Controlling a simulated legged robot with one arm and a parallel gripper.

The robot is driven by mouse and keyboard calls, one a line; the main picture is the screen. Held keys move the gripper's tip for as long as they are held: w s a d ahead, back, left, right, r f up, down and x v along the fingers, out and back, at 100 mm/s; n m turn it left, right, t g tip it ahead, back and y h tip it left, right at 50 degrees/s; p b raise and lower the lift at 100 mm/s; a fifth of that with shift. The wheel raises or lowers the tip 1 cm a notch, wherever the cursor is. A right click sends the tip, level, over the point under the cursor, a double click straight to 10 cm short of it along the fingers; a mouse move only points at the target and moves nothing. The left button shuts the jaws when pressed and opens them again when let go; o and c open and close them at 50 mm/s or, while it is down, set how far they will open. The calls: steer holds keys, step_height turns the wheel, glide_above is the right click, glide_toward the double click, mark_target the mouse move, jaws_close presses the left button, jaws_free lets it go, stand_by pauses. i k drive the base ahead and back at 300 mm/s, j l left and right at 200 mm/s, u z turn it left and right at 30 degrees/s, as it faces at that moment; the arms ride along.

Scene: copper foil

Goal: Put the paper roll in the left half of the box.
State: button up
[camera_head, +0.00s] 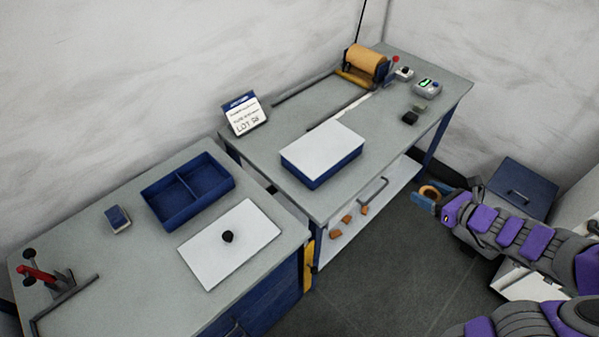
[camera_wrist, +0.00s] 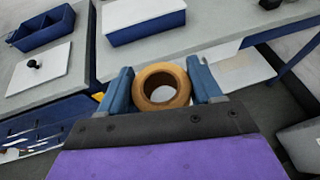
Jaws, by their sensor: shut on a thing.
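My gripper (camera_head: 428,199) is shut on the orange-brown paper roll (camera_head: 430,190), off the right side of the far table. In the wrist view the roll (camera_wrist: 162,86) sits between the two blue fingers of my gripper (camera_wrist: 163,90), its hole facing the camera. The open blue box (camera_head: 187,190) lies on the near left table, with a divider splitting it into two halves; both look empty. The box also shows at the top left of the wrist view (camera_wrist: 42,27), well away from my gripper.
A white lid with a black knob (camera_head: 228,237) lies beside the open box. A closed blue box with white top (camera_head: 322,155) stands on the far table (camera_head: 290,120). A sign (camera_head: 244,114), a roll dispenser (camera_head: 365,64) and small devices stand behind. Dark floor (camera_head: 375,265) is clear.

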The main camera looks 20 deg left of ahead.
mark_target(181, 201)
steer(key=i+u, duration=0.1)
steer(key=u, duration=0.3)
steer(key=i+u, duration=0.15)
steer(key=u, duration=0.25)
steer(key=i+u, duration=0.15)
steer(key=u, duration=0.3)
steer(key=i+u, duration=0.1)
steer(key=u, duration=0.3)
steer(key=i+l+u, duration=0.1)
steer(key=u, duration=0.15)
steer(key=i+l+u, duration=0.1)
steer(key=u, duration=0.2)
steer(key=i+l, duration=0.05)
steer(key=i, duration=0.05)
